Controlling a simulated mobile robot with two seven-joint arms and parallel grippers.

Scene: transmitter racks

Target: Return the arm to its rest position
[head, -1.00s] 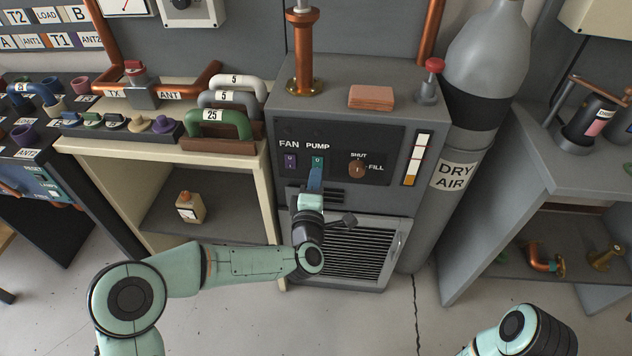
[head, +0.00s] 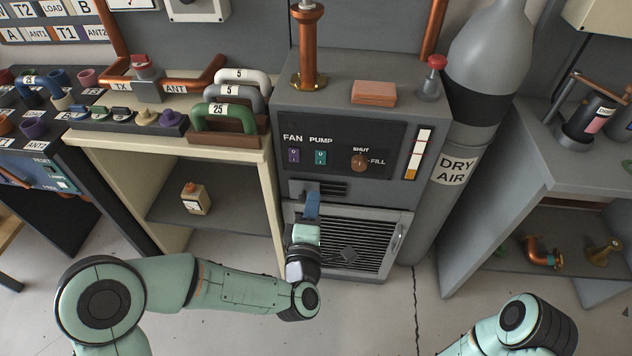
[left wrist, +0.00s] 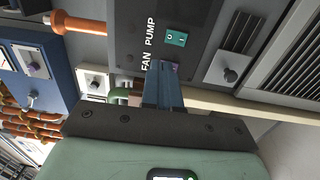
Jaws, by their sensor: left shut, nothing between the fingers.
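My left gripper (head: 312,205) is shut and empty in the head view. Its blue fingers point up in front of the grey cabinet, below the switch panel. In the left wrist view its closed fingers (left wrist: 163,85) overlap the panel near the FAN label. The FAN switch (head: 294,155) is purple and the PUMP switch (head: 320,157) is teal; the PUMP switch also shows in the left wrist view (left wrist: 176,38). In the head view the fingers are clear of both switches. My right arm (head: 515,325) shows at the lower right; its gripper is out of view.
The grey cabinet has a brown SHUT/FILL knob (head: 359,162) and a vented lower door (head: 398,243) behind my left wrist. A beige shelf unit (head: 267,200) stands left. The DRY AIR cylinder (head: 460,135) and a grey bench (head: 560,165) stand right. Floor in front is open.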

